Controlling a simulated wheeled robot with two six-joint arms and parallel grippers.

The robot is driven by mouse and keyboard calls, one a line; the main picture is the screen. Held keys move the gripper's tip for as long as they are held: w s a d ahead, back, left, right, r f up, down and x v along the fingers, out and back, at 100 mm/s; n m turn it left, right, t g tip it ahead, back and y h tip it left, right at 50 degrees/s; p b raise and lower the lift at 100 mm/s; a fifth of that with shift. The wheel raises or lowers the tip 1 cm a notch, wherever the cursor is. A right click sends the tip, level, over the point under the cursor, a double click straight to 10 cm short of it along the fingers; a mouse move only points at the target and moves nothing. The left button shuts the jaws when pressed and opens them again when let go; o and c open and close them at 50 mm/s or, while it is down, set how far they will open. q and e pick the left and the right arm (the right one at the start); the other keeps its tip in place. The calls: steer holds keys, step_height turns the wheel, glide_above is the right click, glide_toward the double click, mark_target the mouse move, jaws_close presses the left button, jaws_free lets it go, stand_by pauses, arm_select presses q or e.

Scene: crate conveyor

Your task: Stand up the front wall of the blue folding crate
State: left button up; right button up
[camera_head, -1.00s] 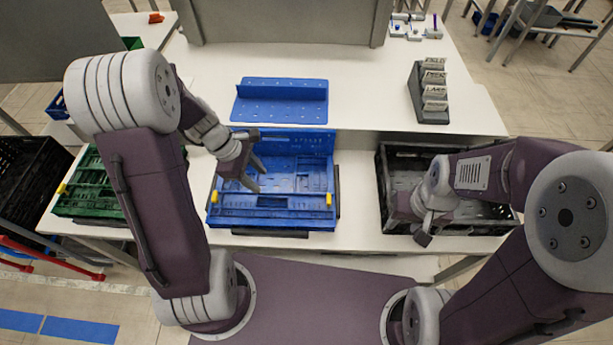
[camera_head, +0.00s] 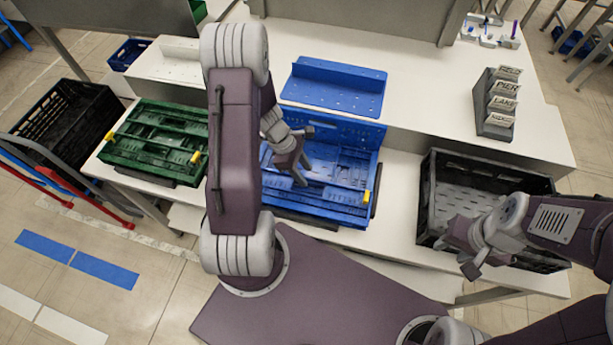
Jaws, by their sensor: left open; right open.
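The blue folding crate (camera_head: 320,212) sits on the white table, in the middle of the head view. Its back wall (camera_head: 345,130) stands up, and its front wall appears folded down low over the crate, with a yellow latch (camera_head: 366,197) at the right end. My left gripper (camera_head: 288,173) is open above the left part of the crate, with nothing between its fingers. My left arm hides the crate's left end; whether the fingers touch it I cannot tell. My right gripper (camera_head: 462,260) is open and empty over the front of the black crate (camera_head: 427,190).
A folded green crate (camera_head: 150,165) with yellow latches lies on the left. A blue perforated panel (camera_head: 320,92) lies behind the blue crate. A card holder (camera_head: 495,105) stands at the back right. Another black crate (camera_head: 65,125) is at far left.

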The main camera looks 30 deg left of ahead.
arm_select(q)
steer(key=shift+x, duration=1.1)
